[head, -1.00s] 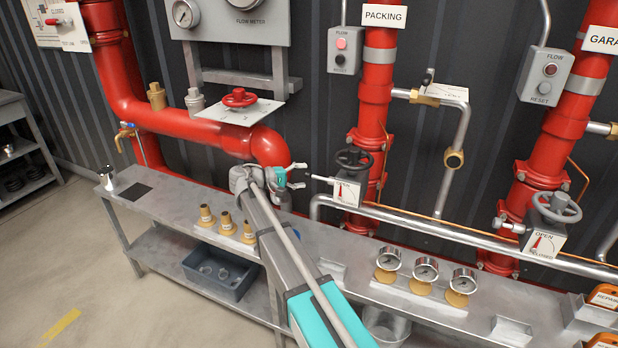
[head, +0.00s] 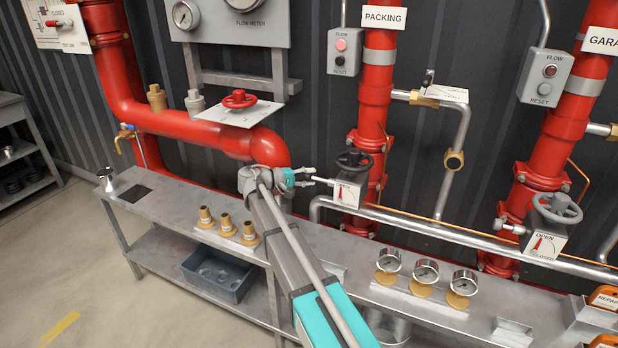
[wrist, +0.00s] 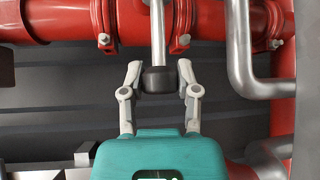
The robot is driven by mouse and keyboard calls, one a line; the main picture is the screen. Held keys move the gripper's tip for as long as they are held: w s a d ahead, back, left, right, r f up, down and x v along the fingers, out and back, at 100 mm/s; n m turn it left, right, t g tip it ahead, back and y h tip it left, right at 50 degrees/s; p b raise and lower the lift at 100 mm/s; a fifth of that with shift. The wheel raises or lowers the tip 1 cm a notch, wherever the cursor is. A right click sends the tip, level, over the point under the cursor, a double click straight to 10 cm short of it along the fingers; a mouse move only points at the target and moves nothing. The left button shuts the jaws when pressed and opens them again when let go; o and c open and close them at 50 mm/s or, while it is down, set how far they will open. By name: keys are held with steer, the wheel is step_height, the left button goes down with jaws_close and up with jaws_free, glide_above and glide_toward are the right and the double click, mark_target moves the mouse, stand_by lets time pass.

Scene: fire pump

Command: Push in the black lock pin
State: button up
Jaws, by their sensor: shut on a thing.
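The black lock pin (wrist: 160,79) shows in the wrist view as a dark knob on the end of a pale rod, between my fingers. In the head view its light rod (head: 323,181) runs left from the white plate (head: 349,190) of the packing valve, which has a black handwheel (head: 354,161). My gripper (head: 309,177), teal with grey fingers, is left of that valve. It is shut on the black knob, with a finger on each side (wrist: 160,76). In the head view the fingers mostly hide the knob.
A red pipe elbow (head: 268,148) is just behind and left of my gripper. A silver pipe (head: 420,231) runs below the valve. The metal bench (head: 165,208) below holds brass fittings (head: 227,224) and gauges (head: 425,271). A red handwheel (head: 239,99) is at upper left.

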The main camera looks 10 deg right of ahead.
mark_target(316, 179)
jaws_close()
steer(key=shift+s+d, duration=0.5)
steer(key=shift+d, duration=0.2)
steer(key=shift+s+d, duration=0.5)
steer(key=shift+d, duration=0.2)
steer(key=o, duration=0.9)
jaws_free()
steer(key=shift+d, duration=0.1)
steer(key=shift+w, duration=0.1)
